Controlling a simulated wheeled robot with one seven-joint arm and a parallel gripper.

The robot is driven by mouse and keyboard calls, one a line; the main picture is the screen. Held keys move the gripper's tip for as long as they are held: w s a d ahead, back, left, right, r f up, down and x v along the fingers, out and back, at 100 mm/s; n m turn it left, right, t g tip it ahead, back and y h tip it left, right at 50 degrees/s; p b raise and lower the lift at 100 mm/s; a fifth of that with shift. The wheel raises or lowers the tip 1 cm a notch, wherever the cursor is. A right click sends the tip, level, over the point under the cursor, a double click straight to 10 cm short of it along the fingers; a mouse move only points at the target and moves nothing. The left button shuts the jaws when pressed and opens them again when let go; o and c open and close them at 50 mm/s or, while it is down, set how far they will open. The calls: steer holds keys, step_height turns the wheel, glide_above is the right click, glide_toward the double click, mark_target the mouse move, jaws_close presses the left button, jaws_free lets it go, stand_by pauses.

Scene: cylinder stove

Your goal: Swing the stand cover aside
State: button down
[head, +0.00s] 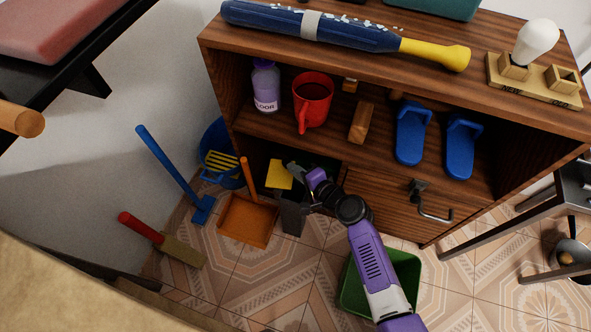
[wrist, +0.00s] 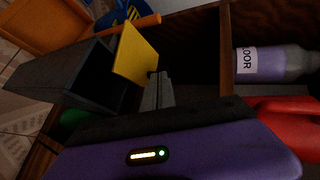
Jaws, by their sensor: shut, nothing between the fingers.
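A dark grey box-like stand (head: 292,218) is on the floor in front of the shelf's lower left opening. A flat yellow cover (head: 279,175) shows at its top, on the far side. In the wrist view the stand (wrist: 58,72) lies at left, and the cover (wrist: 136,53) is raised at an angle from its end. My gripper (head: 292,167) is shut and empty, at the right of the cover. In the wrist view the fingertips of my gripper (wrist: 157,80) are close to the cover's edge; I cannot tell whether they touch.
An orange dustpan (head: 246,222) is left of the stand, with a blue bucket (head: 216,140) behind. The wooden shelf (head: 395,190) rises close behind and right of my gripper. A green bin (head: 350,290) stands beneath my arm.

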mark_target(283, 163)
steer(key=shift+w+f+n+y+b, duration=0.1)
steer(key=shift+w+n+y+b, duration=0.2)
steer(key=shift+n+y+b, duration=0.3)
steer(key=shift+w+a+n+g+y+b, duration=0.3)
steer(key=shift+n+g+y+b, duration=0.25)
steer(key=shift+g+b, duration=0.35)
steer(key=shift+w+a+f+n+b, duration=0.15)
steer(key=shift+n+b, duration=0.1)
steer(key=shift+b, duration=0.15)
steer(key=shift+w+a+r+b, duration=0.15)
steer(key=shift+w+a+b, duration=0.1)
steer(key=shift+w+a, duration=0.3)
steer(key=shift+w+a+r+b, duration=0.1)
steer(key=shift+w+a+b, duration=0.2)
steer(key=shift+a, duration=1.75)
steer(key=shift+s, duration=0.1)
steer(key=shift+s+d+p, duration=0.4)
steer(key=shift+s+p, duration=0.05)
steer(key=shift+s, duration=0.2)
